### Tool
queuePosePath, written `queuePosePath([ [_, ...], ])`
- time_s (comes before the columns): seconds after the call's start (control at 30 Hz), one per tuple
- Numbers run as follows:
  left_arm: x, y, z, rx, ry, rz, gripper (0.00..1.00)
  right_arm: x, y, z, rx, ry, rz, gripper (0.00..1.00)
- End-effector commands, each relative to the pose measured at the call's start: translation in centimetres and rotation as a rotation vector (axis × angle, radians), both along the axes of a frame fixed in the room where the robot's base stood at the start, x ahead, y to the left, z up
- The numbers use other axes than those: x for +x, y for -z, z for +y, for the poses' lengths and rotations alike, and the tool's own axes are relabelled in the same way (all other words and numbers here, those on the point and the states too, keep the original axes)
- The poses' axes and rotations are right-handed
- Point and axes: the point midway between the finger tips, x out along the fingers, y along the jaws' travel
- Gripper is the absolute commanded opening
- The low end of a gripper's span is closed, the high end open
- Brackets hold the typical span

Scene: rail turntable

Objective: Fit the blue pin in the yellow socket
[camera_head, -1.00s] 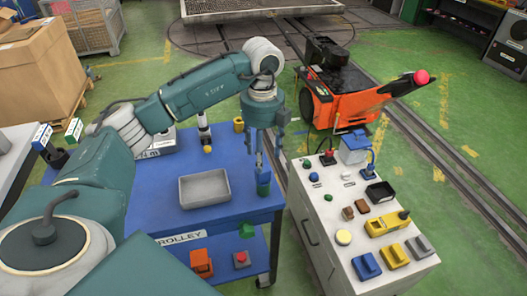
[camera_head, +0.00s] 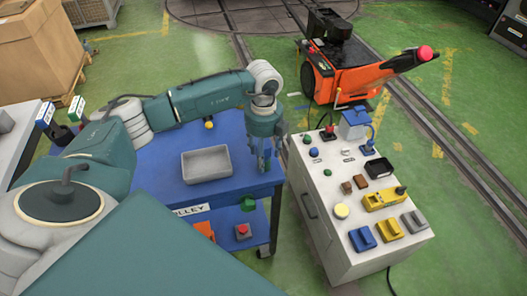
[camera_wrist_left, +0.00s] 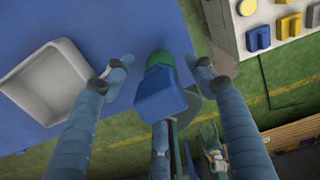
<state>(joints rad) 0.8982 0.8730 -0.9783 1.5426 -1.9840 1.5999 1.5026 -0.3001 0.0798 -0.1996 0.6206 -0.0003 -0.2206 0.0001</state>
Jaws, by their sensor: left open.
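The blue pin (camera_wrist_left: 160,98) shows in the left wrist view as a blue block over a round green part, near the trolley's edge. My left gripper (camera_wrist_left: 161,66) is open, with one finger on each side of the pin and visible gaps between. In the head view my left gripper (camera_head: 264,168) points down at the right end of the blue trolley top, and its fingers mostly hide the pin. My right gripper is out of view.
A grey tray (camera_head: 206,177) lies left of the gripper on the blue trolley (camera_head: 165,185). A white control cabinet (camera_head: 331,215) with buttons and blue, yellow and grey blocks stands close at the right. An orange machine (camera_head: 340,82) is behind it.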

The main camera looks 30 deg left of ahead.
Motion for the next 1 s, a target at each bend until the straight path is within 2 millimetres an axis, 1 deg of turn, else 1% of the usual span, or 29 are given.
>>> queuePosePath([
  [0.03,0.0,-0.01,-0.01,0.0,0.0,0.0,0.52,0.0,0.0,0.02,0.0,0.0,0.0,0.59],
  [0.17,-0.01,-0.03,-0.01,0.0,0.0,0.0,0.26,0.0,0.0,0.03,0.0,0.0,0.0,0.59],
  [0.2,-0.01,-0.03,-0.01,0.0,0.0,0.0,0.18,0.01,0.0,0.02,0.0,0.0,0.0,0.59],
  [0.3,-0.01,-0.04,-0.01,0.0,0.0,0.0,0.0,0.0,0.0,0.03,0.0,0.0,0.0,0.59],
  [0.33,0.0,-0.04,0.0,0.0,0.0,0.0,0.28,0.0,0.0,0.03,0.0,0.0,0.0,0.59],
  [0.47,0.0,-0.05,0.0,0.0,0.0,0.0,0.02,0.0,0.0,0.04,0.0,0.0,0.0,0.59],
  [0.5,0.04,-0.11,0.0,-0.001,0.0,-0.001,0.01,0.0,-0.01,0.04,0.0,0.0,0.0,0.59],
  [1.0,0.02,-0.92,0.03,0.001,-0.001,-0.001,0.01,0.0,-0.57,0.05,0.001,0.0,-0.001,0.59],
])
